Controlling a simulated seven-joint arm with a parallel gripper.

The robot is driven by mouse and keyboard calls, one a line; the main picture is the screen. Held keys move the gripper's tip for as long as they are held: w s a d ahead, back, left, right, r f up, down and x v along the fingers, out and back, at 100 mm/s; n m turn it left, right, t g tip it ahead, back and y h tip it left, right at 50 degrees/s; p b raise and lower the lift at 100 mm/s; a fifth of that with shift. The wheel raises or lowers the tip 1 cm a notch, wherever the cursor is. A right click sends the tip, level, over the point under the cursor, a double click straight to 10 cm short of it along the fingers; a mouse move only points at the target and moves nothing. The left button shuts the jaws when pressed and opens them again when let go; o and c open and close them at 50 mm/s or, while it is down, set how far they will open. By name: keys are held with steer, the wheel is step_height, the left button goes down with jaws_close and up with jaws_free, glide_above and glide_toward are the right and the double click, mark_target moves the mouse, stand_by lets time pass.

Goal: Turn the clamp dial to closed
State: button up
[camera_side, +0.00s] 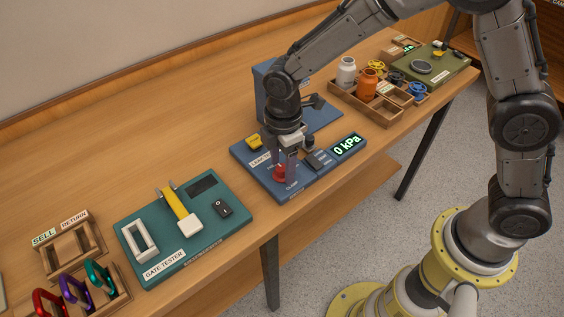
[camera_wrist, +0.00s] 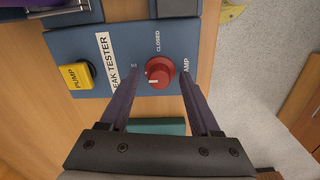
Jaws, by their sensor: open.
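The clamp dial is a red round knob (camera_wrist: 160,72) on the blue leak tester panel (camera_wrist: 84,47). In the wrist view it sits between the two fingers of my gripper (camera_wrist: 156,84), near their tips. The fingers are apart, with a gap on each side of the knob. A pale mark shows on the knob's lower left; the word CLOSED is printed above it in that view. In the side view the red dial (camera_side: 279,174) is partly hidden by my gripper (camera_side: 284,168), which points down over it.
A yellow PUMP button (camera_wrist: 76,76) is left of the dial in the wrist view. A display (camera_side: 348,144) on the panel reads 0 kPa. The green gate tester (camera_side: 160,262) stands to the left; a wooden tray (camera_side: 372,118) with jars stands behind right.

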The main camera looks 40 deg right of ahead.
jaws_close()
